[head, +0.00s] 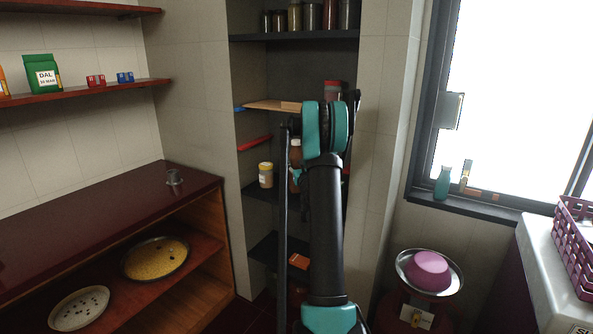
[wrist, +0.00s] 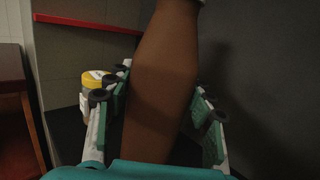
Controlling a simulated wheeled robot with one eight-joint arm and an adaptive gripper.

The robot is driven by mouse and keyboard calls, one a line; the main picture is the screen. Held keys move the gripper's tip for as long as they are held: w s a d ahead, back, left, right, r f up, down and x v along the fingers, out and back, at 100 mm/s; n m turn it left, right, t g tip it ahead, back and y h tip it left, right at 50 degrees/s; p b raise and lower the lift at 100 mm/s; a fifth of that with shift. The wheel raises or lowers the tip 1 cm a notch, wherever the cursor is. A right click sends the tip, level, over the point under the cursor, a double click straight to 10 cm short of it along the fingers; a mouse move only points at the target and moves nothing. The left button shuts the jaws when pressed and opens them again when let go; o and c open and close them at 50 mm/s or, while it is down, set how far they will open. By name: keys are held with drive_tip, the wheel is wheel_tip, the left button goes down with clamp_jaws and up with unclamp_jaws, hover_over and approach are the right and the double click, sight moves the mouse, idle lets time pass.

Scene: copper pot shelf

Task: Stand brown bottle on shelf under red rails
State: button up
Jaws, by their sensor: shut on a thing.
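The brown bottle (wrist: 165,75) fills the middle of the wrist view, roughly upright. My gripper (wrist: 160,95) is shut on it, with a finger on each side. In the head view the bottle (head: 296,152) shows only partly beside my arm, inside the niche. A red rail (head: 255,143) runs along the niche's left wall, and it also crosses the upper left of the wrist view (wrist: 88,22). The dark shelf (head: 258,192) lies below the rail. The bottle's base is hidden, so I cannot tell whether it touches the shelf.
A jar with a yellow lid (head: 265,175) stands on the shelf left of the bottle; it also shows in the wrist view (wrist: 93,80). A wooden board (head: 270,105) lies above the red rail. Several jars stand on the top shelf (head: 290,38).

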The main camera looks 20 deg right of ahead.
drive_tip(key=shift+f, duration=1.7)
drive_tip(key=o, duration=1.3)
drive_tip(key=shift+c, duration=0.2)
drive_tip(key=shift+r, duration=0.15)
